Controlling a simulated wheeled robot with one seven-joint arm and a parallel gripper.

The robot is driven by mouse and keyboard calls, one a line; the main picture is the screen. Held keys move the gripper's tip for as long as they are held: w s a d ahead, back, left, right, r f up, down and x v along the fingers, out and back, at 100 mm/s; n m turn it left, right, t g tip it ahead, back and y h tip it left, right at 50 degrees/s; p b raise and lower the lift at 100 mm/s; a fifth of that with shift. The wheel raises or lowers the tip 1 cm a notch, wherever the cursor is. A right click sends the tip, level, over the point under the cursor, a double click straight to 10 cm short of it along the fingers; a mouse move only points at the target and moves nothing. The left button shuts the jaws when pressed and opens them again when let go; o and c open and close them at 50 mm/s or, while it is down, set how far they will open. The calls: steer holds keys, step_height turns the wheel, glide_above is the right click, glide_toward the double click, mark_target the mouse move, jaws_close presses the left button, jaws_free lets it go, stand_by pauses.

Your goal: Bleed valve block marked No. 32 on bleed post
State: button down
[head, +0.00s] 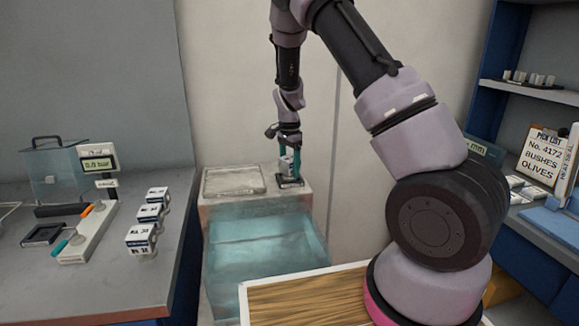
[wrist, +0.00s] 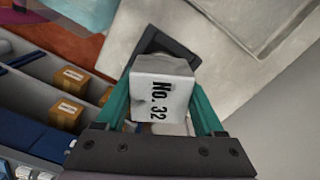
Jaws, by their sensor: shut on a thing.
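A white valve block marked No. 32 (wrist: 160,92) sits between the two teal fingers of my gripper (wrist: 168,105) in the wrist view. In the head view my gripper (head: 290,168) points down over the small black square pad (head: 291,184) on the pale top of the tank stand, with the block (head: 287,163) in it. The black pad also shows behind the block in the wrist view (wrist: 152,42). I cannot tell whether the block touches the pad. No label shows which fixture is the bleed post.
On the left bench are a row of white numbered blocks (head: 149,216), a fixture with orange and teal levers (head: 88,232), and a gauge reading 0.0 bar (head: 98,160). A grey plate (head: 233,180) lies beside the pad. A pick list sign (head: 545,158) stands at right.

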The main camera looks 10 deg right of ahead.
mark_target(290, 158)
steer(key=shift+f, duration=0.15)
steer(key=shift+c, duration=1.4)
jaws_free()
steer(key=shift+r, duration=5.5)
steer(key=s+d+r+n+t+y, duration=0.2)
steer(key=s+d+r+n, duration=0.1)
steer(key=s+r, duration=0.7)
steer(key=s+d+r+n+t+y, duration=0.1)
steer(key=s+d+r+n+t, duration=0.15)
steer(key=s+r, duration=0.8)
steer(key=s+r+n+t+h, duration=0.1)
steer(key=s+n+t, duration=0.1)
steer(key=s, duration=0.7)
steer(key=shift+s+d+r+n+t, duration=0.15)
steer(key=shift+s+n+t, duration=0.1)
steer(key=shift+n+t, duration=0.15)
